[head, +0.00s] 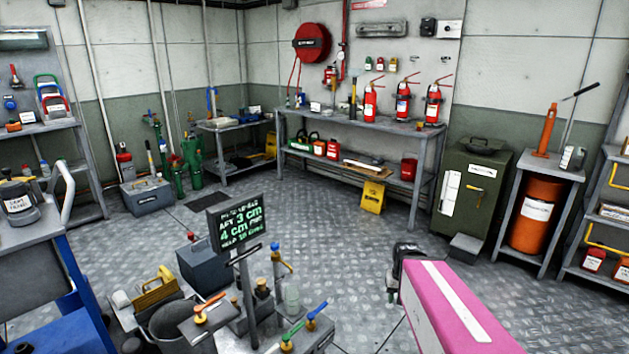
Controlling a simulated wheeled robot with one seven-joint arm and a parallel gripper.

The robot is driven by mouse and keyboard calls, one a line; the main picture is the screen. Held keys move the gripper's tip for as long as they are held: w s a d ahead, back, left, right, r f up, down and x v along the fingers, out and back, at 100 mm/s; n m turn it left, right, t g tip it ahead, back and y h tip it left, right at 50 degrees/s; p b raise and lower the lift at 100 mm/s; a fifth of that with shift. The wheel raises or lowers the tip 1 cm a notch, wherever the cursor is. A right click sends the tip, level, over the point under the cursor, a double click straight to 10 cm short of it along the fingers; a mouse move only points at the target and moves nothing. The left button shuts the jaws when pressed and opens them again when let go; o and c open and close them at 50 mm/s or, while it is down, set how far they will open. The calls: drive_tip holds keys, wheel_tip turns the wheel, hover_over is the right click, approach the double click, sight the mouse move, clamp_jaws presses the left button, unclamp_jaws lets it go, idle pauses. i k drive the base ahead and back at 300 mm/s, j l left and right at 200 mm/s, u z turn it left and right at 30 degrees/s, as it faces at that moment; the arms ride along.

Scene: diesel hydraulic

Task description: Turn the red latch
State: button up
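No part labelled as a latch can be made out. An orange-red lever (209,306) with a yellow base sits on a grey bench-like fixture in the lower middle. It is the closest match to a red latch that I see. A green lever (292,333) and a blue lever (317,311) sit to its right on the same fixture. My pink arm with a white stripe reaches in from the lower right. The dark end of my arm is well to the right of the levers and apart from them. My gripper (392,288) shows only small, and its fingers are unclear.
A sign on a post (236,222) rises behind the levers. A dark bucket (172,322) stands left of them, and a blue cart (55,300) at far left. A steel workbench (355,128) with extinguishers lines the back wall. Bare floor (330,215) lies between.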

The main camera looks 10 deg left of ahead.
sight(191, 237)
drive_tip(key=i+l, duration=0.35)
drive_tip(key=i, duration=0.15)
drive_tip(key=i+l+z, duration=0.1)
drive_tip(key=i+l, duration=0.2)
drive_tip(key=i, duration=0.25)
drive_tip(key=i+l, duration=0.3)
drive_tip(key=i, duration=0.2)
drive_tip(key=i+j+u, duration=0.15)
drive_tip(key=i+u, duration=0.2)
drive_tip(key=i, duration=0.2)
drive_tip(key=i+u, duration=0.3)
drive_tip(key=i, duration=0.2)
drive_tip(key=i+l+u, duration=0.1)
drive_tip(key=i+u, duration=0.25)
drive_tip(key=i, duration=0.2)
drive_tip(key=i+l+u, duration=0.35)
drive_tip(key=i, duration=0.15)
drive_tip(key=i+j+u, duration=0.1)
drive_tip(key=i+u, duration=0.35)
drive_tip(key=i+l+u, duration=0.1)
drive_tip(key=i+u, duration=0.4)
drive_tip(key=i+l+u, duration=0.2)
drive_tip(key=i+u, duration=0.25)
drive_tip(key=i+l+u, duration=0.3)
drive_tip(key=u, duration=0.15)
drive_tip(key=i+l+u, duration=0.6)
drive_tip(key=l, duration=0.15)
drive_tip(key=k, duration=0.1)
